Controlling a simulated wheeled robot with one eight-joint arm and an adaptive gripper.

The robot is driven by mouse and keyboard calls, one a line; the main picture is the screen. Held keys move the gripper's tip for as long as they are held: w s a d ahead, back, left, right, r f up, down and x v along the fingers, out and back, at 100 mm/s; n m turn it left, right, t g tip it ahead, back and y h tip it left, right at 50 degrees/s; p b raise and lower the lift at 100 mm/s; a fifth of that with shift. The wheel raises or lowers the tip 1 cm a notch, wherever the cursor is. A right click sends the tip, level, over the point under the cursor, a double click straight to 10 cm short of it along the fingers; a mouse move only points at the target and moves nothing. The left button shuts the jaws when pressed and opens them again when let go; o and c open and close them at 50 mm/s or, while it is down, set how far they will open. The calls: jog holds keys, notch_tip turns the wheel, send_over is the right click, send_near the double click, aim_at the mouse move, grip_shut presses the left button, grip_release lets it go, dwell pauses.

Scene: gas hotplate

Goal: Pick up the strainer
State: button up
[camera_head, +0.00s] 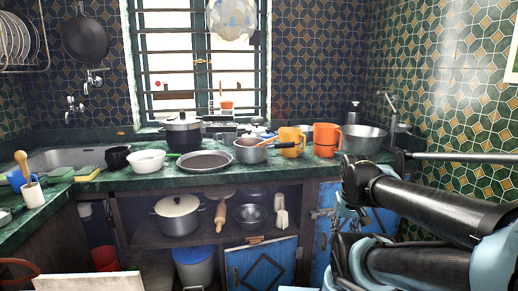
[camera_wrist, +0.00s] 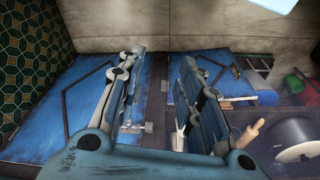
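I cannot tell for sure which thing is the strainer. A round metal bowl-shaped thing (camera_head: 250,214) sits on the shelf under the counter, between a rolling pin and a white scoop; whether it has holes is too small to see. A larger metal bowl (camera_head: 363,141) stands on the counter at the right. My gripper (camera_wrist: 163,98) shows in the wrist view with its two fingers wide apart and nothing between them. It hangs over the blue cabinet doors. In the head view my arm is at the right, and the fingers are not clearly seen.
The counter (camera_head: 135,181) holds a pressure cooker (camera_head: 183,134), a white bowl (camera_head: 147,161), a dark pan (camera_head: 205,160), a saucepan (camera_head: 252,151) and orange jugs (camera_head: 326,139). A lidded pot (camera_head: 177,215) and rolling pin (camera_head: 221,213) share the shelf. A blue door (camera_head: 264,268) stands below.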

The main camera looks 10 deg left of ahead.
jog(key=shift+w, duration=0.25)
